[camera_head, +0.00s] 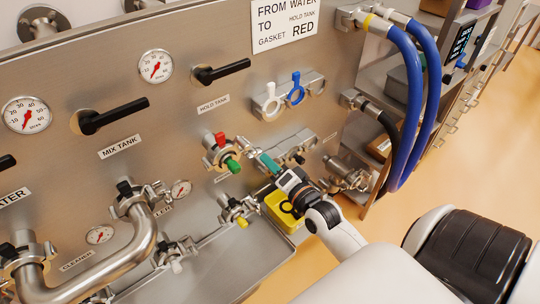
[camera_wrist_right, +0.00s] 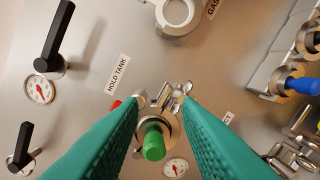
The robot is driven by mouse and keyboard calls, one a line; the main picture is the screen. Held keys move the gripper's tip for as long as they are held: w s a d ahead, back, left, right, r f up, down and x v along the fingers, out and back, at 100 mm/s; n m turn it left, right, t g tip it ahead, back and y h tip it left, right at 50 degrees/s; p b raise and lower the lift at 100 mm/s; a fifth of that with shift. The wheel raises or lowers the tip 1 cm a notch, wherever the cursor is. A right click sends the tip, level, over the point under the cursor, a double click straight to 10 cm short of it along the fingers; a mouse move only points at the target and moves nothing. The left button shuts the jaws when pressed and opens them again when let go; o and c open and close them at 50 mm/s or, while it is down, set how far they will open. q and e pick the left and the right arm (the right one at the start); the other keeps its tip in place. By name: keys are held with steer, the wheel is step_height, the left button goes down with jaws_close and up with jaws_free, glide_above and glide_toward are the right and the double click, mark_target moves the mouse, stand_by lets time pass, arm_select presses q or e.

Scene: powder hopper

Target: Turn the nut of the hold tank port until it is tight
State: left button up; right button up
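The hold tank port (camera_head: 220,152) is a round metal fitting on the steel panel, with a red part at its top and a green part (camera_head: 233,165) sticking out. In the right wrist view the port (camera_wrist_right: 170,124) shows between the fingers, with the green end (camera_wrist_right: 153,141) toward me. The small metal clamp nut (camera_wrist_right: 177,92) appears at its upper right; its tightness cannot be told. My right gripper (camera_head: 262,157) is just right of the port, its teal fingers pointing at the clamp side. In the wrist view the fingers (camera_wrist_right: 162,102) are apart with nothing gripped. My left gripper is out of view.
Black valve handles (camera_head: 220,72) and gauges (camera_head: 155,66) stick out left of and above the port. Blue hoses (camera_head: 415,100) hang at the right.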

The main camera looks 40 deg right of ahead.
mark_target(257, 155)
steer(key=w+f+m+b, duration=0.1)
steer(key=w, duration=0.1)
steer(key=w+f+m+b, duration=0.1)
steer(key=w+m+b, duration=0.1)
steer(key=w, duration=0.1)
steer(key=w+f+m+y+b, duration=0.1)
steer(key=w+m+b, duration=0.1)
steer(key=w, duration=0.1)
steer(key=shift+w+d+f, duration=0.1)
steer(key=shift+d, duration=0.25)
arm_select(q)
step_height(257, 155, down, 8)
